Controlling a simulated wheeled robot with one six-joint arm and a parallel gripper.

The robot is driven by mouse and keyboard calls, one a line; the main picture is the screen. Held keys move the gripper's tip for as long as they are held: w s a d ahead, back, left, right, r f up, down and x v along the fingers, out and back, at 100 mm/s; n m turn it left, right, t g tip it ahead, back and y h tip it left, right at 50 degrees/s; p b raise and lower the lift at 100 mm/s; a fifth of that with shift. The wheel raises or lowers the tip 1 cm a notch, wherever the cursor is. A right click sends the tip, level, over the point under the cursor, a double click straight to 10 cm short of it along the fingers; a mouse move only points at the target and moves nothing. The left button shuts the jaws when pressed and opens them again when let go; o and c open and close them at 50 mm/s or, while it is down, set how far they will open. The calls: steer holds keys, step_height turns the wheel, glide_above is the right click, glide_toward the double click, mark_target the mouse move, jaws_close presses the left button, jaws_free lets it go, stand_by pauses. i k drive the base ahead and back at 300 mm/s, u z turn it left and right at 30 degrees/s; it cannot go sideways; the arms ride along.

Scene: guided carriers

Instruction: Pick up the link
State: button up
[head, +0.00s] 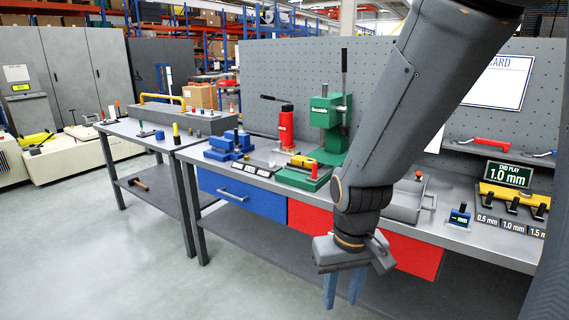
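My gripper (342,298) hangs in front of the workbench, before the red drawer. Its two blue fingers point down and stand apart, with nothing seen between them. I cannot single out the link with certainty. A small yellow part (303,160) lies on the base of the green press (328,118) on the bench top, up and left of my gripper. A grey tray (402,213) sits on the bench right of my arm. My arm hides part of the bench top between the press and the tray.
A blue fixture (222,150) and a red jack-like tool (286,128) stand on the bench. At right are an "END PLAY 1.0 mm" sign (508,173) and a yellow rack with labelled gauges. A side table (120,127) stands left. The floor at front left is clear.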

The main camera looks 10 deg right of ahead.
mark_target(299, 160)
steer(key=u, duration=0.65)
steer(key=i, duration=1.3)
steer(key=z, duration=0.75)
steer(key=i, duration=1.05)
steer(key=z, duration=0.25)
